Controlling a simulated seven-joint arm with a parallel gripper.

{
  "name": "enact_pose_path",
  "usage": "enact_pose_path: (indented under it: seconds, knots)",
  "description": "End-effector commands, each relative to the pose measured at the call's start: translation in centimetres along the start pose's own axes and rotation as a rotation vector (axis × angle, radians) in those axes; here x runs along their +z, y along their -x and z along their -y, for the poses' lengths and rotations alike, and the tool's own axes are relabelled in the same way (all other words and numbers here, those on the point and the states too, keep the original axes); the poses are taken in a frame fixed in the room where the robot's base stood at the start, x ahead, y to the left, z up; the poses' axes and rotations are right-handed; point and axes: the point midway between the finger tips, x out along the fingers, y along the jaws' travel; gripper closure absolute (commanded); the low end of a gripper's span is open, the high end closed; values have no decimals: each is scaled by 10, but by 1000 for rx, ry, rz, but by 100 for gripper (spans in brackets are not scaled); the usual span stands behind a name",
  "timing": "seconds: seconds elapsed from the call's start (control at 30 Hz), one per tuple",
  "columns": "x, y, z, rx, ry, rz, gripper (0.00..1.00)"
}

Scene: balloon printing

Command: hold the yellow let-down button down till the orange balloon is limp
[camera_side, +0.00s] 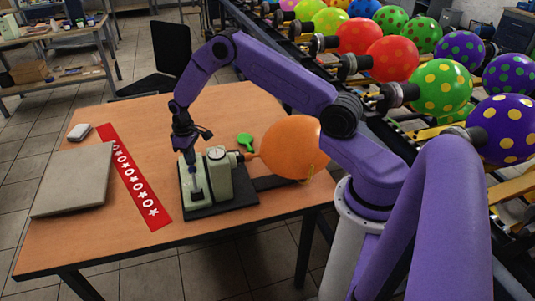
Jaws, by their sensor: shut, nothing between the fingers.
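The orange balloon (287,143) is round and full-looking. Its neck points left to the nozzle of a pale green machine (218,177) with a round gauge, on a black base. My purple arm partly covers the balloon's right side. My gripper (196,194) is shut and points down at the left part of the machine, with nothing held. Its tips are at or just above that part; I cannot tell whether they touch. The yellow let-down button cannot be made out and may be hidden behind the fingers.
A green paddle-shaped thing (245,141) lies behind the machine. A red strip with white marks (134,178), a grey slab (75,180) and a small pale block (79,132) lie on the left of the wooden table (120,248). Patterned balloons (441,86) line a rack behind.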

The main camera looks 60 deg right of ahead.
Motion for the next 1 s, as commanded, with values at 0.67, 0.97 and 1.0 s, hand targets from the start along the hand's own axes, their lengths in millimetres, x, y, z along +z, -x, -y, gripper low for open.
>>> enact_pose_path:
  seconds: [0.67, 0.97, 1.0]
  knots:
    - [0, -15, 0, 0, 0, 0, 100]
    - [0, -19, 0, 0, 1, -1, 100]
    - [0, -19, 0, 0, 1, -1, 100]
